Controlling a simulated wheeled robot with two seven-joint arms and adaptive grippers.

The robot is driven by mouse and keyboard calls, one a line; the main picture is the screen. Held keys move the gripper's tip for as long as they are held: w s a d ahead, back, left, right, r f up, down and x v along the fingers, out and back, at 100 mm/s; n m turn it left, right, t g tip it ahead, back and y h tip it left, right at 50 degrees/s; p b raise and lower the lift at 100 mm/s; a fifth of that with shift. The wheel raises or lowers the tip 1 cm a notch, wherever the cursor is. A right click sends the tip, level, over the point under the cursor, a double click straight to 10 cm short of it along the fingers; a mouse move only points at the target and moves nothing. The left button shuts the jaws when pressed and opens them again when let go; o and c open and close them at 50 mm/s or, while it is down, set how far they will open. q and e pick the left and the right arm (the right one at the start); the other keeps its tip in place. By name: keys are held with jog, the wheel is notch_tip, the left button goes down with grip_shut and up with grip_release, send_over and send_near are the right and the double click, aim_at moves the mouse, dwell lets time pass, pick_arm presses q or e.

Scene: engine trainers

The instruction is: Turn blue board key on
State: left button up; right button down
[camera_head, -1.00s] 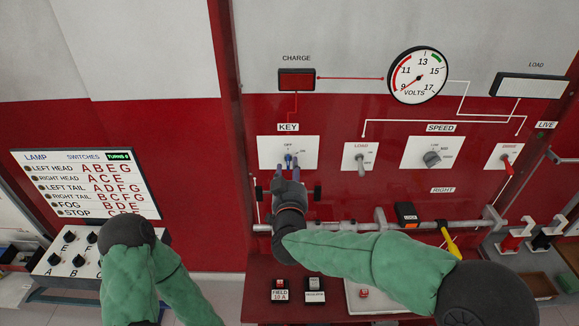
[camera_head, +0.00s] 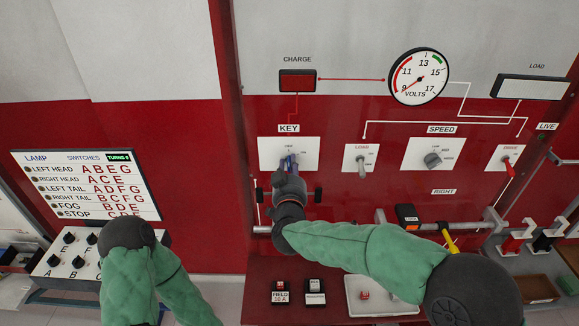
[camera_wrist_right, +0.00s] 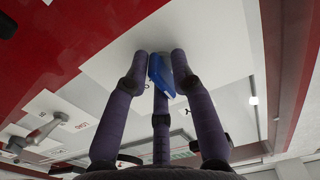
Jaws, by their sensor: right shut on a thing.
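The blue key (camera_head: 291,160) sits in a white plate (camera_head: 309,146) under the KEY label on the red board. My right gripper (camera_head: 289,166) reaches up to this plate from below. In the right wrist view its purple fingers (camera_wrist_right: 161,72) are closed around the blue key (camera_wrist_right: 160,76), with the fingertips close to the white plate. In the head view the fingers hide part of the key and its markings, so I cannot read its position. My left arm's green sleeve shows at the lower left, but its gripper is not visible.
LOAD switch (camera_head: 361,162), SPEED knob (camera_head: 432,160) and a red-handled switch (camera_head: 507,163) lie to the right of the key. A grey rail (camera_head: 470,226) with a black-and-orange device (camera_head: 408,216) runs below. A lamp switch panel (camera_head: 85,185) stands at left.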

jog(key=shift+d, duration=0.1)
jog(key=m+b, duration=0.1)
jog(key=m, duration=0.1)
jog(key=m+b, duration=0.3)
jog(key=m, duration=0.1)
jog(key=shift+f+b, duration=0.25)
jog(key=shift+b, duration=0.15)
jog(key=m+b, duration=0.4)
jog(key=m, duration=0.1)
jog(key=shift+f+m, duration=0.1)
jog(key=shift+m, duration=0.3)
jog(key=c, duration=1.2)
grip_release()
